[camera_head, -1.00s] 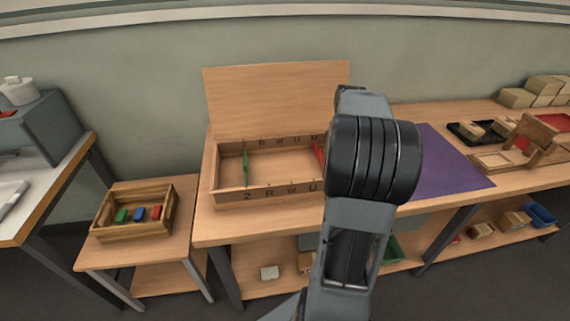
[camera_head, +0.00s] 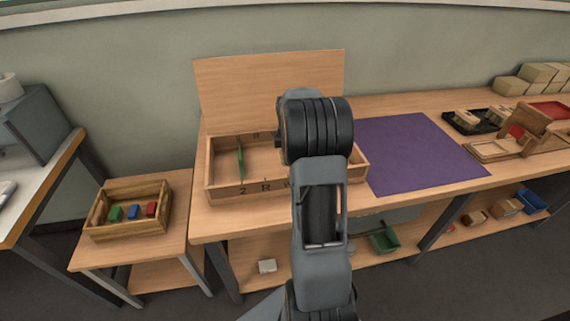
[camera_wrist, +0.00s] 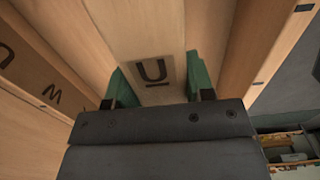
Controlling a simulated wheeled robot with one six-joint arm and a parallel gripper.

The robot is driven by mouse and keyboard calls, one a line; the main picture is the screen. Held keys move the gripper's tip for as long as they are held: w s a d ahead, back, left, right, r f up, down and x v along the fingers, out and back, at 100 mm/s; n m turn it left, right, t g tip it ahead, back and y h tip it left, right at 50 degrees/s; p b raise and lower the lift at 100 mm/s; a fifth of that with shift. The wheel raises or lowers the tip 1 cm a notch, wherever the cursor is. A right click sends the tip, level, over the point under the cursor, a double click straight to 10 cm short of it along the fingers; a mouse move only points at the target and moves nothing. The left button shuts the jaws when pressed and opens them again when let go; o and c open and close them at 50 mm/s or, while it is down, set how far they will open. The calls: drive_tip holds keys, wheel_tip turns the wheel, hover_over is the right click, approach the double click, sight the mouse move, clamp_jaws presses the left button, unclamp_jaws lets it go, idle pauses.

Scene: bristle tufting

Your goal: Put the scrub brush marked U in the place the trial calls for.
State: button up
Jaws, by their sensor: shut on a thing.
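In the wrist view, my gripper (camera_wrist: 157,82) is shut on the scrub brush marked U (camera_wrist: 158,40), a pale wooden block with an underlined black U. My arm hides the gripper, the brush and part of the box there. A lettered wooden wall (camera_wrist: 35,75) lies left of the brush in the wrist view.
A tall wooden board (camera_head: 265,85) stands behind the box. A purple mat (camera_head: 415,155) lies to its right. A small wooden crate (camera_head: 98,212) with green, blue and red blocks sits on a lower table at left. Wooden fixtures (camera_head: 500,150) stand farther right.

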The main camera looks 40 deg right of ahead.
drive_tip(key=shift+w+a+f, duration=0.1)
drive_tip(key=shift+w+f, duration=0.15)
drive_tip(key=shift+f, duration=0.05)
drive_tip(key=shift+w+a+f, duration=0.1)
drive_tip(key=shift+w+f, duration=0.05)
drive_tip(key=shift+f, duration=1.55)
drive_tip(key=shift+f, duration=0.2)
drive_tip(key=o, duration=1)
drive_tip(key=shift+o, duration=0.2)
